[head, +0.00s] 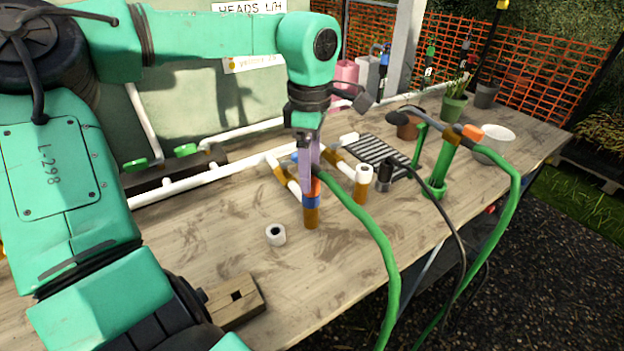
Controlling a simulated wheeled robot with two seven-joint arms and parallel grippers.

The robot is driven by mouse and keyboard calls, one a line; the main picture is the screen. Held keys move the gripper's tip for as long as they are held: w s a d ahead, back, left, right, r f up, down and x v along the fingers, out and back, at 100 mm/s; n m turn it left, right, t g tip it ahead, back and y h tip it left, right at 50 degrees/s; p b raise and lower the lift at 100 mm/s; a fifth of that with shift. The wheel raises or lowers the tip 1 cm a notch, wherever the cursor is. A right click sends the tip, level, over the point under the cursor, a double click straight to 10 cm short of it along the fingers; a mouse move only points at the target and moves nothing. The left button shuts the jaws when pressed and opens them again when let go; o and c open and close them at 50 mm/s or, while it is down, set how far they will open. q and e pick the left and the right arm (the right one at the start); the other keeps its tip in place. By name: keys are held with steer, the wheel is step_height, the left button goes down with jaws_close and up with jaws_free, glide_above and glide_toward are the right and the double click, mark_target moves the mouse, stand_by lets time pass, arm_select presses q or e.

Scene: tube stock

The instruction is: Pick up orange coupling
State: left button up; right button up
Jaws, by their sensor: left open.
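My left gripper (311,165) points straight down over the bench, its pale purple fingers open. Right at the fingertips is an orange coupling (313,187), partly hidden by them. It sits above a blue ring (311,200) on an upright brown tube (311,218). I cannot tell whether the fingers touch the coupling. Another orange piece (470,132) shows at the top of a green stand (437,170) on the right. My right gripper is not in view.
A white-topped brown tube (362,187) and a black fitting (384,178) stand to the right. A white ring (276,235) and wooden block (235,300) lie nearer. A green hose (380,240) crosses the front edge. The near bench (200,245) has bare room.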

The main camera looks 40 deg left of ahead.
arm_select(q)
step_height(320, 180, down, 3)
steer(key=shift+d+r, duration=0.1)
steer(key=shift+r, duration=0.1)
steer(key=shift+f, duration=0.2)
jaws_close()
arm_select(e)
steer(key=shift+s+r, duration=0.15)
steer(key=shift+s, duration=0.2)
arm_select(q)
steer(key=shift+r, duration=0.15)
step_height(320, 180, up, 20)
steer(key=p, duration=0.2)
arm_select(e)
steer(key=shift+r, duration=0.9)
steer(key=shift+a, duration=0.1)
